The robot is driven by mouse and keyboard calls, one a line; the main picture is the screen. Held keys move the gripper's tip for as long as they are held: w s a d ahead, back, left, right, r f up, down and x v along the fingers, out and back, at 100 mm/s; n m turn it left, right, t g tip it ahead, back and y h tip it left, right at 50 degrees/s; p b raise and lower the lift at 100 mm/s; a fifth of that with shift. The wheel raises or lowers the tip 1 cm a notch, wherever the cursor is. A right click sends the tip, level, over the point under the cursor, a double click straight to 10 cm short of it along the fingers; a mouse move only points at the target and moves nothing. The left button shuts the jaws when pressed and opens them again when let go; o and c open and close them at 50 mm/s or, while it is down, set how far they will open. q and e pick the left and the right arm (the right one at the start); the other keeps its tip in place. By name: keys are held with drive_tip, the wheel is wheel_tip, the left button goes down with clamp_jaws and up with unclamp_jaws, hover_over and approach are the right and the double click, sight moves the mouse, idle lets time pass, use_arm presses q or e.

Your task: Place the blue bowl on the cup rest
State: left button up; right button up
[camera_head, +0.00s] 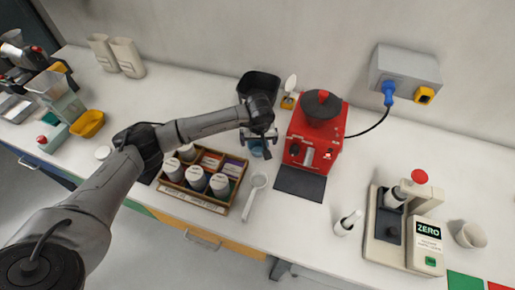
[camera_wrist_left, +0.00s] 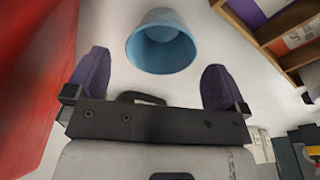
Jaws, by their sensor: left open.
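The blue bowl (camera_wrist_left: 162,50) is light blue and deep like a cup. In the left wrist view it stands on the white table just beyond my fingers, in line with the gap between them. In the head view only a bit of it (camera_head: 257,151) shows under my left gripper (camera_head: 262,136). My left gripper is open and empty, and it shows in the left wrist view (camera_wrist_left: 157,82) with fingers apart. I cannot tell for sure which part is the cup rest; a dark flat pad (camera_head: 300,184) lies in front of the red machine (camera_head: 315,135). My right gripper is not in view.
A wooden box (camera_head: 203,203) of several lidded jars stands left of the bowl, close by. A white scoop (camera_head: 254,197) lies in front. A black bin (camera_head: 259,84) stands behind. A white weighing unit (camera_head: 405,232) is at the right. Table between pad and weighing unit is mostly free.

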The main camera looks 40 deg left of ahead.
sight(258, 150)
use_arm(q)
drive_tip(key=shift+w+a+f, duration=0.1)
drive_tip(key=shift+a+f, duration=0.05)
drive_tip(key=shift+f, duration=0.85)
drive_tip(key=shift+w+a+f, duration=0.1)
drive_tip(key=shift+f, duration=0.95)
drive_tip(key=shift+w+a+f, duration=0.1)
drive_tip(key=shift+a+f, duration=0.05)
drive_tip(key=shift+f, duration=0.85)
drive_tip(key=shift+c, duration=0.3)
drive_tip(key=c, duration=0.9)
drive_tip(key=shift+o, duration=0.2)
wheel_tip(258, 150, up, 10)
drive_tip(key=s+d+r+m+h, duration=0.1)
drive_tip(key=s+d+r+m, duration=0.4)
drive_tip(key=d, duration=0.3)
drive_tip(key=s+d+r+m, duration=0.4)
drive_tip(key=s+d+r, duration=0.15)
drive_tip(key=d, duration=0.25)
drive_tip(key=s+r+p, duration=0.3)
drive_tip(key=r+p, duration=1.1)
drive_tip(key=s+r+p, duration=0.4)
drive_tip(key=r+p, duration=1.1)
drive_tip(key=shift+s+a+r, duration=0.15)
drive_tip(key=shift+r, duration=0.05)
